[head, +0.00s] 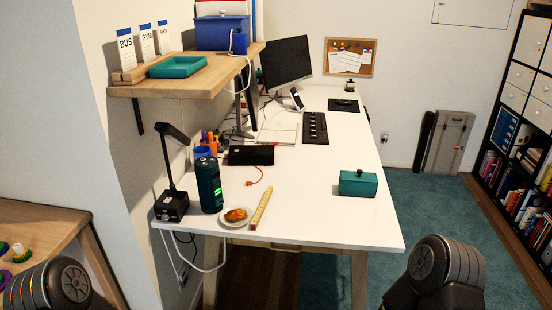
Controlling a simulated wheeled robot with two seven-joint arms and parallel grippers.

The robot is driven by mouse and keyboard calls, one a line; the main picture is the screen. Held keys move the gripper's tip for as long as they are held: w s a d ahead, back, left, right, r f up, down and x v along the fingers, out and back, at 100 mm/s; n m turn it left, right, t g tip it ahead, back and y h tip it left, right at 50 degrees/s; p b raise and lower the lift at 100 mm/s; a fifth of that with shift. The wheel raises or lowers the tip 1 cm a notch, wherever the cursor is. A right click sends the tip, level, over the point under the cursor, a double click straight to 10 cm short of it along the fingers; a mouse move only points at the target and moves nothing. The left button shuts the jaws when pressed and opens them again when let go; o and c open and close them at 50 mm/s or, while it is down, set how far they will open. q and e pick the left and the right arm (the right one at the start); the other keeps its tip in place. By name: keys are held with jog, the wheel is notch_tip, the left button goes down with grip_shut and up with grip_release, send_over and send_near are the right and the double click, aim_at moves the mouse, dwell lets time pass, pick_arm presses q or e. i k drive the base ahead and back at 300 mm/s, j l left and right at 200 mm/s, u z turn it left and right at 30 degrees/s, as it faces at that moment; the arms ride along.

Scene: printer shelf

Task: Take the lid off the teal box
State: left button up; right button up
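The teal box (357,188) stands on the white desk (330,225), near the desk's right edge. Its lid (348,177) is on top and has a small dark knob (360,173). Neither gripper is in view. Only dark rounded parts of my arms show at the bottom left and bottom right, well apart from the box. The inside of the box is hidden.
A dark cylinder (209,185), a black lamp (174,204), a plate of food (237,217) and a ruler (261,208) stand or lie at the desk's left. A shelf (195,83) overhangs there. The desktop around the box is clear.

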aim_at(359, 176)
jog(key=i+l+u, duration=0.25)
jog(key=l, duration=0.15)
jog(key=l+u, duration=0.55)
jog(key=l, duration=0.25)
jog(key=i, duration=0.05)
